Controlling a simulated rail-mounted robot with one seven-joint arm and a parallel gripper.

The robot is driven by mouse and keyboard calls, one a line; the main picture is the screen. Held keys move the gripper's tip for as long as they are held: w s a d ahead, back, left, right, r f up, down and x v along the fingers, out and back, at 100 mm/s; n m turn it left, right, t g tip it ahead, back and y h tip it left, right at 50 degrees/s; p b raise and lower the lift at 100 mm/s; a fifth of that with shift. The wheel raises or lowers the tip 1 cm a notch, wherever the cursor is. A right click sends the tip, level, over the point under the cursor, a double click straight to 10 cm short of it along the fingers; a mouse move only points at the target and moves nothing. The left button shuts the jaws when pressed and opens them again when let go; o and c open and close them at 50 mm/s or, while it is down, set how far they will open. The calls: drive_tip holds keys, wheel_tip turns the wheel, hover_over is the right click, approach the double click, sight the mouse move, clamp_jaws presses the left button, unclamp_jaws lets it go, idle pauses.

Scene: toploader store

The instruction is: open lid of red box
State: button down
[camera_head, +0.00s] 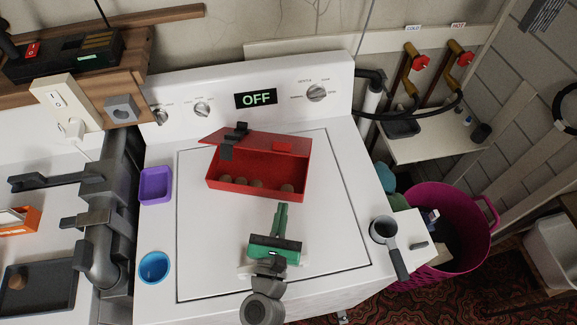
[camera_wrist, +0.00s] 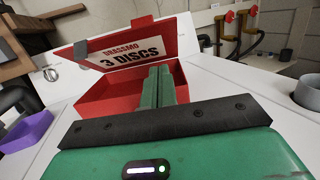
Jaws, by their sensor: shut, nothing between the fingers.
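The red box (camera_head: 245,195) sits on the white top of the machine, and its front wall also shows in the wrist view (camera_wrist: 100,107). Its lid (camera_head: 265,138) stands raised at the back edge, tilted, so the inside is exposed. In the wrist view the lid's inner face (camera_wrist: 130,51) carries a label reading "3 DISCS". Several small brownish round things (camera_head: 287,188) lie inside the box. My green gripper (camera_head: 281,206) is shut and empty, just in front of the box. In the wrist view its fingers (camera_wrist: 158,86) overlap the box; contact cannot be told.
A purple tray (camera_head: 155,185) and a blue cup (camera_head: 154,266) stand left of the box. A grey handled cup (camera_head: 384,231) is at the right edge. A pink basket (camera_head: 463,238) stands right of the machine. The white top around the box is mostly clear.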

sight(292, 154)
drive_tip(key=w+d+r+p, duration=0.1)
drive_tip(key=w+r, duration=0.3)
drive_tip(key=w, duration=0.5)
drive_tip(key=shift+w+d+p, duration=0.2)
drive_tip(key=shift+d+p, duration=0.2)
drive_tip(key=shift+p, duration=0.3)
drive_tip(key=shift+r, duration=0.15)
